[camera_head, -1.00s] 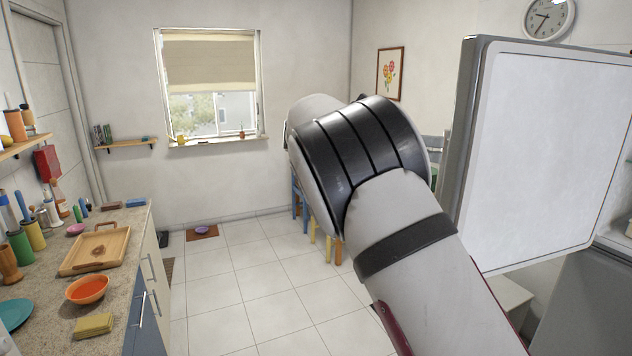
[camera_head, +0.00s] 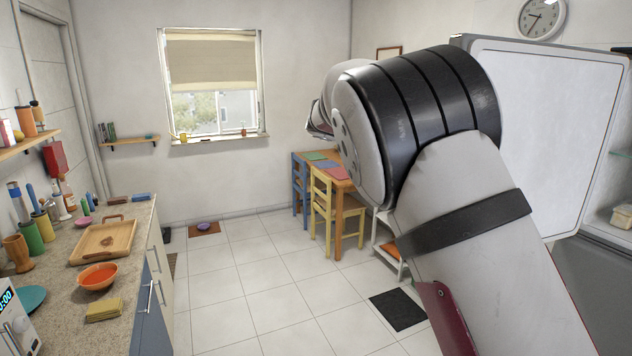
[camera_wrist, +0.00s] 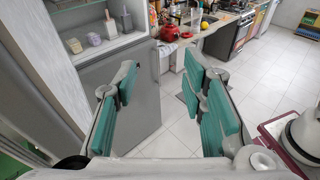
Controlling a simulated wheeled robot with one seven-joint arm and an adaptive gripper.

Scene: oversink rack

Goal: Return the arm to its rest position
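My gripper (camera_wrist: 160,88) shows in the wrist view with its two teal-padded fingers spread well apart. Nothing is between them, and tiled floor and a grey cabinet front show through the gap. In the head view my arm rises from the lower right, bends at a black-banded joint and points away to the left. The gripper's fingers cannot be made out there.
An open white fridge door (camera_head: 540,130) stands close behind my arm at right. A wooden table (camera_head: 345,184) with a yellow chair (camera_head: 322,208) is beyond the arm. A counter (camera_head: 75,300) with an orange bowl (camera_head: 98,277) runs along the left. The middle floor is clear.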

